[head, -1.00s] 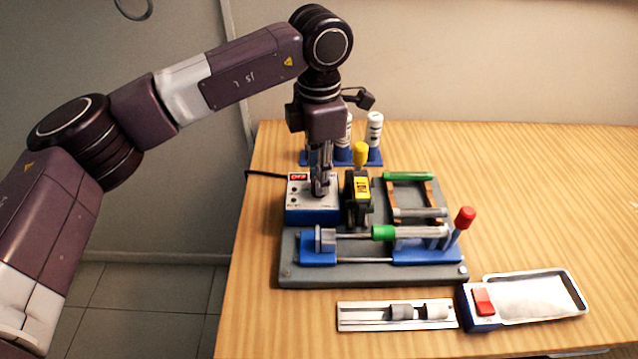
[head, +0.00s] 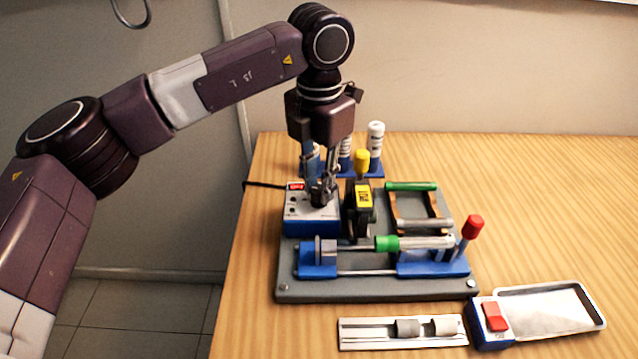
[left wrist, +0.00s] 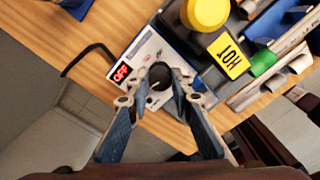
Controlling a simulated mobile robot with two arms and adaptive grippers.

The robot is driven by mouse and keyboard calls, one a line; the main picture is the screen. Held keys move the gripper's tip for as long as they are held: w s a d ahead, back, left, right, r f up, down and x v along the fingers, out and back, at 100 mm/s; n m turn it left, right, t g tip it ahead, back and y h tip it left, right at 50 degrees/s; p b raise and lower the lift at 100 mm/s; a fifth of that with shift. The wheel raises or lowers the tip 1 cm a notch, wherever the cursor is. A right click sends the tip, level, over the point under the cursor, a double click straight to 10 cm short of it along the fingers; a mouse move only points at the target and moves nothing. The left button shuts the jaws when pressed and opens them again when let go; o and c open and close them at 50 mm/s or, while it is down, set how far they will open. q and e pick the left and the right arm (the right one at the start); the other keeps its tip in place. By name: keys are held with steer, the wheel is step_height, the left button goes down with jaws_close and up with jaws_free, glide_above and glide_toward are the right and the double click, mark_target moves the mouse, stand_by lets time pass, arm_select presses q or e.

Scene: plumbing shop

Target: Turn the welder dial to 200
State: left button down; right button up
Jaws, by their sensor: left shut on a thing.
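The welder control box (head: 311,226) has a blue base and a pale top panel, and it stands at the back left of the grey base. My left gripper (head: 323,194) points down over the panel. Its fingers are shut on the dial, one on each side, and partly hide it. My right gripper is not in view.
Right beside the box stands a black heater (head: 360,212) with a yellow knob and a HOT label. A blue clamp (head: 432,262) with a red-knobbed lever is in front. Bottles (head: 375,145) stand behind. A metal tray (head: 550,311) lies at right. The far right table is clear.

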mark_target(319, 188)
arm_select(q)
steer(key=shift+w+r, duration=0.1)
steer(key=shift+r, duration=0.05)
steer(key=c, duration=1.7)
jaws_free()
step_height(319, 188, up, 12)
steer(key=shift+f, duration=0.1)
